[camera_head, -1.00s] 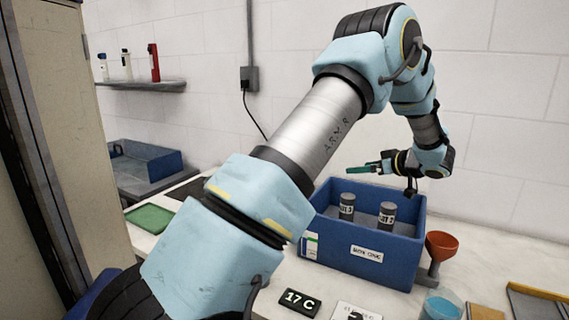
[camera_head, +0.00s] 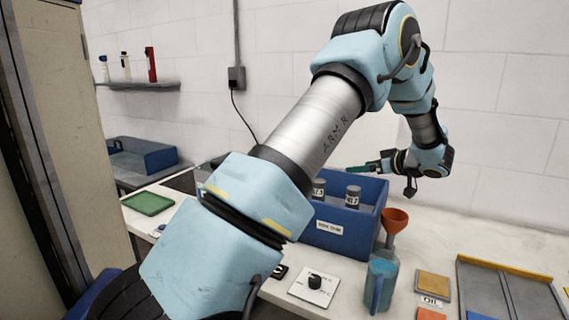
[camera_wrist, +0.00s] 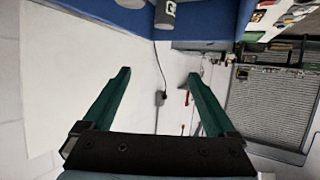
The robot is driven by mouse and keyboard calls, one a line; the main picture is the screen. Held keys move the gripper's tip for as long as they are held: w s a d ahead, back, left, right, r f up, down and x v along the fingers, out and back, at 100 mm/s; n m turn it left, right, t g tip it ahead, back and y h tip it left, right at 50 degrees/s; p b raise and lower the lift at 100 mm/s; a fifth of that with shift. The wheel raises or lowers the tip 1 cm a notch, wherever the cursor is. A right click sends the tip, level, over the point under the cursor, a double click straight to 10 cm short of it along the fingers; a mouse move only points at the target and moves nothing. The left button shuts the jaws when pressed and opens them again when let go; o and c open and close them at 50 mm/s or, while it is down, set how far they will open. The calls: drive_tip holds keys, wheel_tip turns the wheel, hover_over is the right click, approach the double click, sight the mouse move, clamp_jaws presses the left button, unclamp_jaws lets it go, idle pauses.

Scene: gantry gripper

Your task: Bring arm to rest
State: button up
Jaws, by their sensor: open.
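My arm arches up from the lower left of the head view and bends down at the upper right. My gripper (camera_head: 362,169) hangs above and beside the right part of a blue crate, its fingers pointing left. In the wrist view my gripper (camera_wrist: 158,82) shows two green fingers wide apart, with nothing between them but the distant wall and a cable. The gripper is open and empty, and it does not appear to touch the crate.
The blue crate (camera_head: 335,240) holds two grey canisters (camera_head: 352,197). A red funnel (camera_head: 394,218), a blue jug (camera_head: 381,283), a knob plate (camera_head: 313,287) and a divided tray (camera_head: 505,290) stand on the bench. A green tray (camera_head: 148,203) lies left; a shelf (camera_head: 135,85) hangs behind.

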drive_tip(key=w+a+m+t+h+b, duration=0.1)
drive_tip(key=w+a+m+h+b, duration=0.2)
drive_tip(key=w+a+m+h, duration=0.25)
drive_tip(key=s+a+f+g+h+b, duration=0.2)
drive_tip(key=s+a+f+h+b, duration=0.15)
drive_tip(key=s+a, duration=0.2)
drive_tip(key=s+a+f+m+g+b, duration=0.1)
drive_tip(key=s+a+f+g, duration=0.3)
drive_tip(key=s+a, duration=0.6)
drive_tip(key=s+a+f+m+g+y+b, duration=0.1)
drive_tip(key=s+a+f+g, duration=0.4)
drive_tip(key=s, duration=1.2)
drive_tip(key=a+f, duration=0.1)
drive_tip(key=a, duration=0.3)
drive_tip(key=shift+a+f+y+b, duration=0.15)
drive_tip(key=shift+a+y+b, duration=0.15)
drive_tip(key=shift+a+b, duration=0.1)
